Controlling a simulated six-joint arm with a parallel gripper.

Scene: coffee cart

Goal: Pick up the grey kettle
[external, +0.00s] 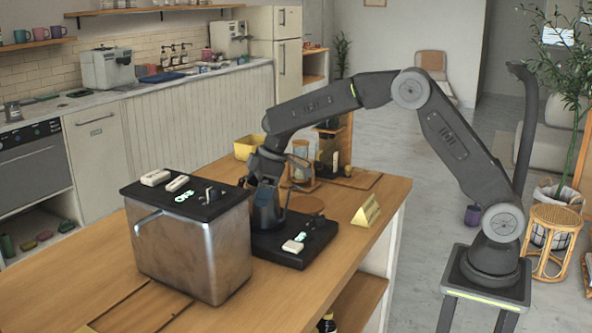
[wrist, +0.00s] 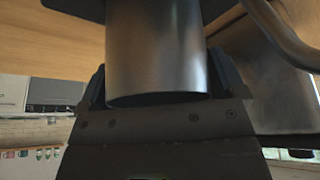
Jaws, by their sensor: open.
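The grey kettle (external: 266,207) stands upright on a black base on the wooden counter, just right of the large metal box. In the wrist view the kettle (wrist: 155,50) shows as a grey metal cylinder filling the upper middle. My gripper (external: 265,172) is at the kettle from above and behind in the external view. In the wrist view my gripper (wrist: 157,80) is open, with one dark finger on each side of the kettle body. Whether the fingers touch it I cannot tell. The kettle's far side is hidden.
The large metal box (external: 195,250) with a black top stands close left of the kettle. A black scale-like base (external: 306,240), a yellow sign (external: 366,211), a glass brewer (external: 301,165) and a yellow container (external: 249,147) are nearby. The counter's front right is clear.

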